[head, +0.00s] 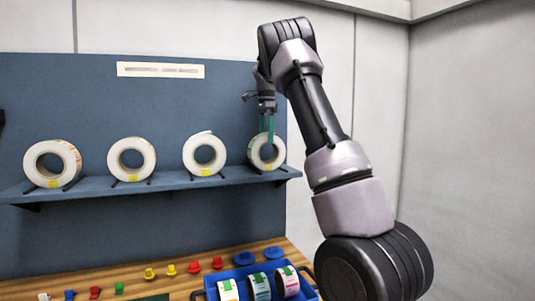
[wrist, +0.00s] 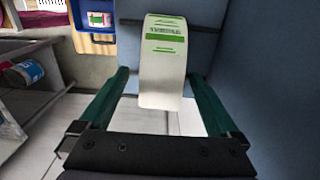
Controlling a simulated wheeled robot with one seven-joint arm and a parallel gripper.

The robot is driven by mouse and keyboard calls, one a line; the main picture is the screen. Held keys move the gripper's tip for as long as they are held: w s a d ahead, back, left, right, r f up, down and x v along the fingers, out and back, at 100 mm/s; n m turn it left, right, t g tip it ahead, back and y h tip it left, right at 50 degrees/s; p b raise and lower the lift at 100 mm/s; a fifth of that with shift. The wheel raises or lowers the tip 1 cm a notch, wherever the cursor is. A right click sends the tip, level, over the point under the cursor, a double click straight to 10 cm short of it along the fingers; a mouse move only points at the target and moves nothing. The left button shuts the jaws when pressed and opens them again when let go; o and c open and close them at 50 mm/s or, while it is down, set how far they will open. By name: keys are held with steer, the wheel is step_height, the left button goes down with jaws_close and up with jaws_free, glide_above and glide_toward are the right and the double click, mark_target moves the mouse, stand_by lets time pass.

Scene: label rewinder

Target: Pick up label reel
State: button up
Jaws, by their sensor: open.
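A white label reel (head: 256,162) stands upright at the right end of the blue shelf (head: 165,182). In the wrist view the same reel (wrist: 163,75) shows its outer face with green print. My gripper (head: 268,132) is at the upper part of this reel, its teal fingers pointing down. In the wrist view my gripper's fingers (wrist: 160,78) are apart, one on each side of the reel, with a gap visible on the left. Contact on the right is hard to tell. Three more white reels stand along the shelf: left (head: 34,162), middle (head: 119,160) and right-middle (head: 192,154).
Dark cradles hold the reels on the shelf, with a blue back panel (head: 180,105) behind. Below, a blue crate (head: 238,273) with several small reels stands on the wooden bench (head: 135,285). Several coloured knobs lie there. A grey wall is at the right.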

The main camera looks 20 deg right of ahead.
glide_above(266, 162)
step_height(266, 162, down, 5)
steer(key=shift+w+f, duration=0.1)
steer(key=shift+w, duration=0.05)
jaws_close()
